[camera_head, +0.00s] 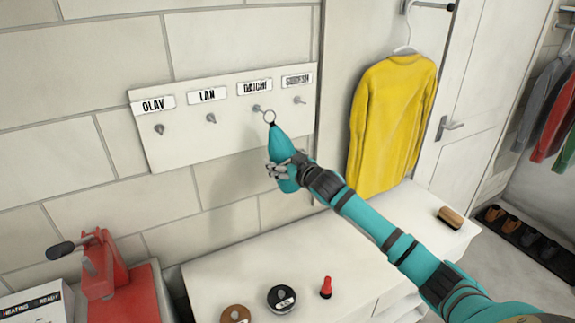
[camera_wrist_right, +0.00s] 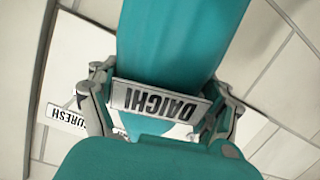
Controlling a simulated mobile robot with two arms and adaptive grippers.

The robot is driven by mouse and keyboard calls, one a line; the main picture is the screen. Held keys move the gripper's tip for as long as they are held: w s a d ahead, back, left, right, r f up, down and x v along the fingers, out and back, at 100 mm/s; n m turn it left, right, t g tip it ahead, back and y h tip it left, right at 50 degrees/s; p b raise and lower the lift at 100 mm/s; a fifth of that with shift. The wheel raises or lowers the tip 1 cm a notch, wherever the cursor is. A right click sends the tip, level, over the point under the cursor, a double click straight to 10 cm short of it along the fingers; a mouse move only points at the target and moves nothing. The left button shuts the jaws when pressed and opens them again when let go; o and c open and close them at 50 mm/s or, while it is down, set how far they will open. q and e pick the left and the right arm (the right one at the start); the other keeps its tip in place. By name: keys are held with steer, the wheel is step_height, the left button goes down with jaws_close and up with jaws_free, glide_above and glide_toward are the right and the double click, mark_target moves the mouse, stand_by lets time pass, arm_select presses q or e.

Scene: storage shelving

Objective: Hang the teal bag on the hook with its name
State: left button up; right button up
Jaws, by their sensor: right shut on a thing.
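The teal bag (camera_head: 277,143) is a slim pouch with a metal ring (camera_head: 269,117) on top. My right gripper (camera_head: 283,170) is shut on its lower part and holds it up in front of the name board (camera_head: 205,145). In the right wrist view the bag (camera_wrist_right: 175,45) carries a tag (camera_wrist_right: 158,102) reading DAICHI, upside down, between the fingers. The ring is close to the hook (camera_head: 257,108) under the DAICHI label (camera_head: 254,87), just right of and below it; I cannot tell if they touch. My left gripper is not in view.
Other hooks sit under OLAV (camera_head: 153,104), LAN (camera_head: 207,96) and a label reading SURESH (camera_head: 297,80). A yellow sweater (camera_head: 392,125) hangs to the right. Below, a white bench (camera_head: 235,272) holds round tins and a red object (camera_head: 326,287). A red machine (camera_head: 110,280) stands left.

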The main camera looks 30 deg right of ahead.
steer(key=shift+b+x, duration=0.6)
steer(key=shift+x, duration=0.75)
steer(key=shift+b+x, duration=0.5)
steer(key=shift+x, duration=0.85)
